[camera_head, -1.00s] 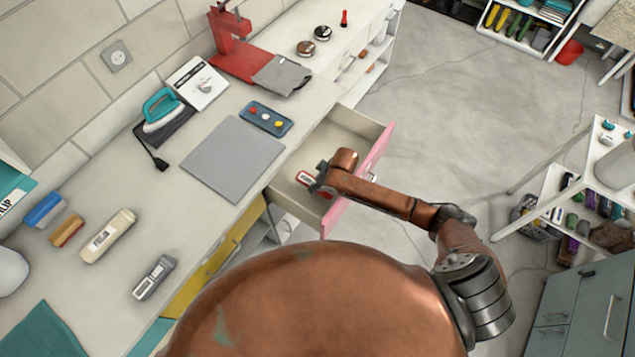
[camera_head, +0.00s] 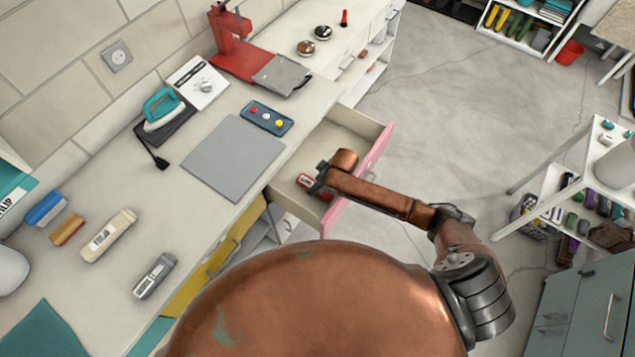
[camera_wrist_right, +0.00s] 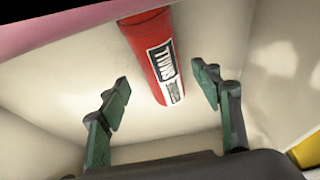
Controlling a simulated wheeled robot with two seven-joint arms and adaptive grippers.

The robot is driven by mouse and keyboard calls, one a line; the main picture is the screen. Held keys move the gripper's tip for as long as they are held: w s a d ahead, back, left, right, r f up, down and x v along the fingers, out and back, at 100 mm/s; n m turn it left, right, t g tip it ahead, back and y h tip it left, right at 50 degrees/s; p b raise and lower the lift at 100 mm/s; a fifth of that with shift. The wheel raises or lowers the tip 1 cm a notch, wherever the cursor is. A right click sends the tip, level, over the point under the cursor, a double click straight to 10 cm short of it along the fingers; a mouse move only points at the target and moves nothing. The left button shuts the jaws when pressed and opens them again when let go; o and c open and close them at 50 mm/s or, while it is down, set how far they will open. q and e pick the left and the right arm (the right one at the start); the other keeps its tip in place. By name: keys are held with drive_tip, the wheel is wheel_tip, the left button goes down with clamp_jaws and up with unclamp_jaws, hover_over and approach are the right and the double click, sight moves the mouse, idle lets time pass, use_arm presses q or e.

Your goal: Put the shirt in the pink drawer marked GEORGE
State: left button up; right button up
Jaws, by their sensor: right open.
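A drawer with a pink front (camera_head: 374,152) is pulled open below the worktop. Its name label is not visible. A red cylinder (camera_head: 305,181) with a white label lies inside. My right gripper (camera_head: 318,181) is in or just above the drawer. In the right wrist view the open fingers of this gripper (camera_wrist_right: 160,76) are on either side of the red cylinder (camera_wrist_right: 143,38), with gaps to it. A grey flat piece (camera_head: 282,75) lies at the red press; I cannot tell if it is the shirt. My left gripper is not in view.
The worktop holds a red press (camera_head: 232,45), a teal iron (camera_head: 162,106), a grey mat (camera_head: 232,158) and a button panel (camera_head: 265,118). A yellow drawer front (camera_head: 205,277) is below. A teal cloth (camera_head: 42,332) lies at the lower left. Open floor is on the right.

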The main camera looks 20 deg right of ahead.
drive_tip(key=shift+s+f, duration=0.25)
drive_tip(key=shift+s, duration=0.1)
drive_tip(key=shift+w+r, duration=0.1)
drive_tip(key=shift+r, duration=0.25)
drive_tip(key=p+v, duration=0.1)
drive_tip(key=v, duration=1.1)
drive_tip(key=shift+w+r+p, duration=0.2)
drive_tip(key=shift+r+p, duration=0.1)
drive_tip(key=shift+r, duration=0.05)
